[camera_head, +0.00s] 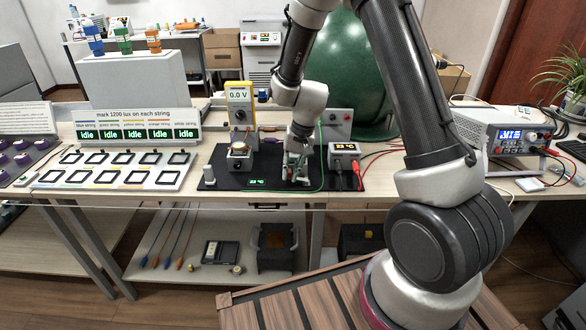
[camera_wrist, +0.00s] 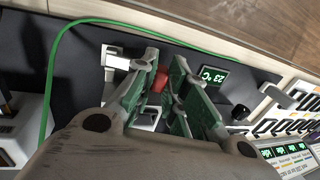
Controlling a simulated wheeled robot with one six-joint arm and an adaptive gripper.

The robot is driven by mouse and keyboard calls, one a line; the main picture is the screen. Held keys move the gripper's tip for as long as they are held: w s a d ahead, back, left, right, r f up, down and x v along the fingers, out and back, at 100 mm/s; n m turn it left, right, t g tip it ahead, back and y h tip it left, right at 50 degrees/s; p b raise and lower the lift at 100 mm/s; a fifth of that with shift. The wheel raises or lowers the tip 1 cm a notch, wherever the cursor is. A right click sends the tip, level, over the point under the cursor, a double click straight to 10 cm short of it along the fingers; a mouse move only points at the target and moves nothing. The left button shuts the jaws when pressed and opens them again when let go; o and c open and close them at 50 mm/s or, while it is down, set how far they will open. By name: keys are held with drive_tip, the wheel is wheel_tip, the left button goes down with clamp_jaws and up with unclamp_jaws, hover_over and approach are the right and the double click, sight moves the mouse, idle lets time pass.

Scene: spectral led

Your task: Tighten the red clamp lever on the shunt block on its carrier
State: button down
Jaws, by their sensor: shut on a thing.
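My gripper (camera_head: 296,170) points down over the dark mat on the bench. In the wrist view its two green-padded fingers (camera_wrist: 164,70) are closed around a small red piece, the red clamp lever (camera_wrist: 160,79). Only part of the lever shows between the fingers. The pale shunt block (camera_wrist: 117,61) lies beneath and beside the fingers, mostly covered by them. I cannot make out its carrier separately or how far the lever is turned. In the head view my gripper hides most of the block.
A green cable (camera_head: 321,150) arcs close around my gripper. A small temperature display (camera_head: 257,182) is on the mat (camera_head: 230,182). The large green sphere (camera_head: 352,75) is behind.

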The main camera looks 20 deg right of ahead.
drive_tip(key=shift+a+f+g+h, duration=0.25)
drive_tip(key=shift+f+h, duration=0.1)
drive_tip(key=shift+h, duration=0.3)
drive_tip(key=shift+a+f+g+h, duration=0.15)
drive_tip(key=shift+f+g+h, duration=0.15)
drive_tip(key=shift+h, duration=0.35)
drive_tip(key=c, duration=1.4)
unclamp_jaws()
drive_tip(key=shift+c, duration=0.2)
drive_tip(key=shift+w, duration=0.1)
wheel_tip(320, 180, up, 12)
drive_tip(key=shift+a, duration=0.15)
